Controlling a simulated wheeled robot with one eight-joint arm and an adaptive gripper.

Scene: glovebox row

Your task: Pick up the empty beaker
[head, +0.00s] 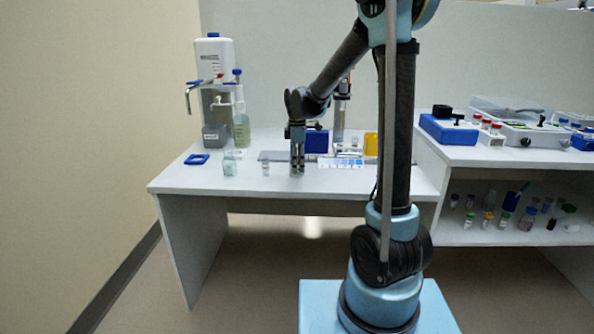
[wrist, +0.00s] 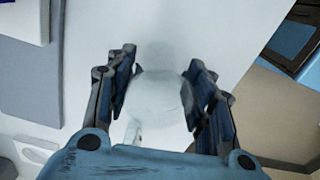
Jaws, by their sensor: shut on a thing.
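In the wrist view a clear, empty-looking beaker (wrist: 158,97) sits between the two fingers of my gripper (wrist: 161,72), which is shut on it. The beaker is see-through and faint against the white table, so its rim and base are hard to make out. In the head view my gripper (head: 297,170) points down at the table top near its front edge. The beaker is mostly hidden by the fingers there, and I cannot tell whether it touches the table.
On the white table (head: 200,180), a glass bottle (head: 229,166) and small vial (head: 266,169) stand left of my gripper. A blue frame (head: 196,159) lies farther left. A dispenser (head: 214,95) stands behind. Right are a white-blue rack (head: 341,163) and a shelf bench (head: 480,155).

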